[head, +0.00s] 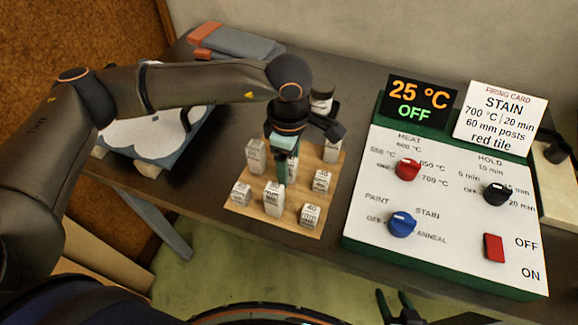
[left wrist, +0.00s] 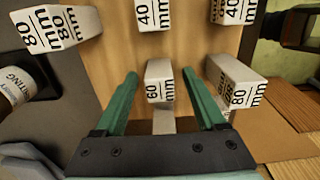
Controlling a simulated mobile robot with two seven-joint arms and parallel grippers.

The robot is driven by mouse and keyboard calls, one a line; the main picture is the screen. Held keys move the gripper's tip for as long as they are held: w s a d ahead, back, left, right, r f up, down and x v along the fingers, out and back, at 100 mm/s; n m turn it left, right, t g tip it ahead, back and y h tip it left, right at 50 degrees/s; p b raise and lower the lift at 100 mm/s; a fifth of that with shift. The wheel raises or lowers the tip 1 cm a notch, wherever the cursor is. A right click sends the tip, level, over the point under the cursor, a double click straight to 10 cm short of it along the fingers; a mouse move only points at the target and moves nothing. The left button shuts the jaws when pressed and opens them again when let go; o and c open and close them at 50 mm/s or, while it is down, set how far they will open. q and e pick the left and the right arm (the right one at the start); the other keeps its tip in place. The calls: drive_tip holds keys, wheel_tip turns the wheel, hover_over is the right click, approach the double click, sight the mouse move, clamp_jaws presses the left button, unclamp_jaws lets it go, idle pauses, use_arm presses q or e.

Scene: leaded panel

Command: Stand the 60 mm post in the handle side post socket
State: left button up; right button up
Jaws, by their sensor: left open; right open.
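The 60 mm post (left wrist: 160,82) is a pale block marked "60 mm" on a wooden board (left wrist: 110,45). In the left wrist view it lies between the two green fingers of my left gripper (left wrist: 160,75), with gaps on both sides. My left gripper is open, and in the head view (head: 284,172) it hangs low over the board and partly hides the posts behind it. My right gripper (head: 397,306) shows only partly at the bottom edge of the head view, open and empty. I cannot make out the handle side post socket in either view.
Several other posts stand close around, including an 80 mm post (left wrist: 236,82) and a 40 mm post (left wrist: 152,14). A control panel (head: 440,200) with knobs, a "25 °C OFF" display (head: 415,101) and a firing card (head: 500,120) is to the right. A blue-edged tray (head: 150,140) is left.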

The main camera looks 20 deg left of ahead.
use_arm(q)
clamp_jaws()
idle(0.5)
